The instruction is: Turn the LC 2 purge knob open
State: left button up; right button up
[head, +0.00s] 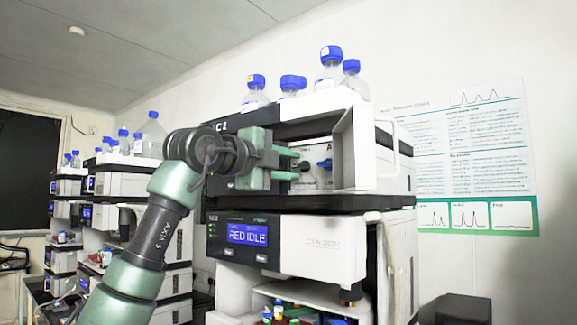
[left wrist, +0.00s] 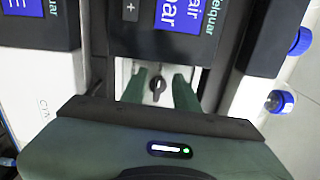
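The LC 2 stack's upper module (head: 374,150) has an open front bay. Inside it, a dark knob (head: 304,166) is partly hidden by my left gripper (head: 294,164), with a blue knob (head: 325,164) to its right. In the left wrist view, a black knob (left wrist: 158,88) with a pale pointer line, roughly upright in the picture, shows on a white panel. The two green fingers of my left gripper (left wrist: 160,78) are apart, one on each side of this knob. Contact with it cannot be made out. My right gripper is not in view.
Blue-capped bottles (head: 330,66) stand on top of the stack. Small vials (head: 279,309) sit in the lower opening. More stacks (head: 120,190) stand at the left. A poster (head: 460,150) hangs on the wall.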

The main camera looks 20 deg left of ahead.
pick_arm(q)
jog(key=shift+s, duration=0.3)
jog(key=b+v, duration=0.3)
jog(key=v, duration=0.4)
jog(key=shift+a, duration=0.15)
